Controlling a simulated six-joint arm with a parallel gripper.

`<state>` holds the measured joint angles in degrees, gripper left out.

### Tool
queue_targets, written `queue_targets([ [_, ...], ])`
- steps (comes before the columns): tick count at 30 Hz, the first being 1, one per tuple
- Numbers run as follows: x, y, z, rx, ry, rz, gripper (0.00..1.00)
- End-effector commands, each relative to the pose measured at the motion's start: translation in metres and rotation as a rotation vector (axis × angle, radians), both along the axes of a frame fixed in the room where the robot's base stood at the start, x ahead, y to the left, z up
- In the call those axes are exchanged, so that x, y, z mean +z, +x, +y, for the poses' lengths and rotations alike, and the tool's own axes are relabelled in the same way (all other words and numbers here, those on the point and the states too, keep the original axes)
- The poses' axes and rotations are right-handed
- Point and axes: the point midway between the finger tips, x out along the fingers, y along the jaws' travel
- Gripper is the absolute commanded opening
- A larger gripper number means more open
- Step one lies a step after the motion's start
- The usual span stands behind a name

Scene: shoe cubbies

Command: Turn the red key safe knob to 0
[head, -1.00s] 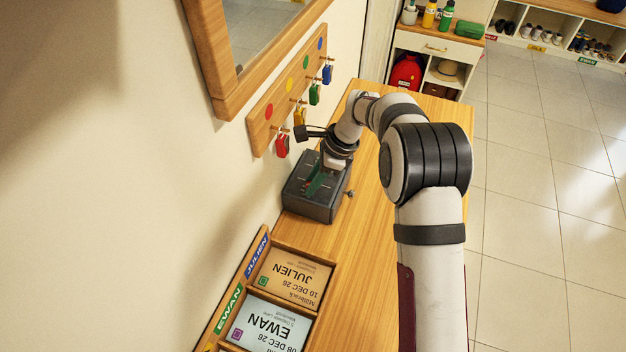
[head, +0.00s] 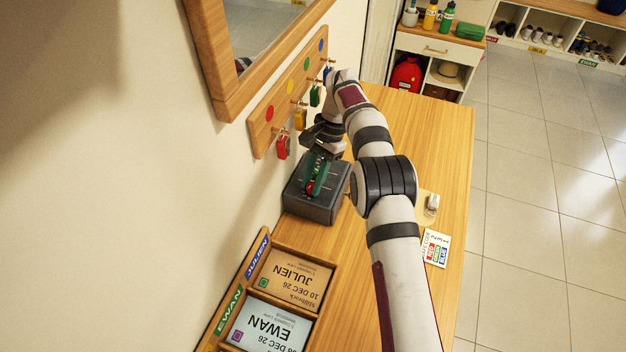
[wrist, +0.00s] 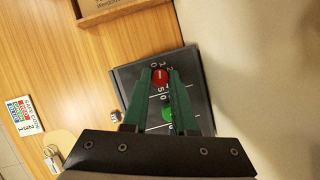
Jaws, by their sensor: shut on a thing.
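The dark grey key safe (head: 318,208) sits on the wooden counter against the wall. Its red knob (head: 310,187) is at the near end of its top face, and it also shows in the wrist view (wrist: 160,77). My gripper (wrist: 160,82) has its green fingers on both sides of the red knob and is shut on it. A green knob (wrist: 167,113) shows between the fingers, closer to the palm. White digits and lines lie beside the knobs; the digit the red knob points at is too small to tell.
A peg board (head: 290,95) with coloured padlocks hangs on the wall behind my gripper, below a framed mirror. A card (head: 435,248) with coloured words and a key tag (head: 431,205) lie on the counter. A wooden tray (head: 262,298) with name cards stands at the near left.

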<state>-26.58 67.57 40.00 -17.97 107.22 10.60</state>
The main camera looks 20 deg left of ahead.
Motion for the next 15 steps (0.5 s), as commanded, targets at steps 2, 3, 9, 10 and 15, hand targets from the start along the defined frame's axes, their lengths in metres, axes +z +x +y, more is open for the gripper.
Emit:
queue_targets([
  [2, -0.0002, 0.0008, -0.0002, 0.036, -0.001, -0.002, 0.00],
  [3, -0.0001, 0.0008, -0.0003, 0.052, -0.002, -0.002, 0.00],
  [9, 0.0001, 0.0006, 0.0003, 0.114, -0.001, -0.001, 0.00],
  [10, 0.0003, 0.0008, 0.0002, 0.119, -0.001, -0.002, 0.00],
  [15, 0.0002, 0.0006, 0.0004, 0.138, -0.001, -0.001, 0.00],
])
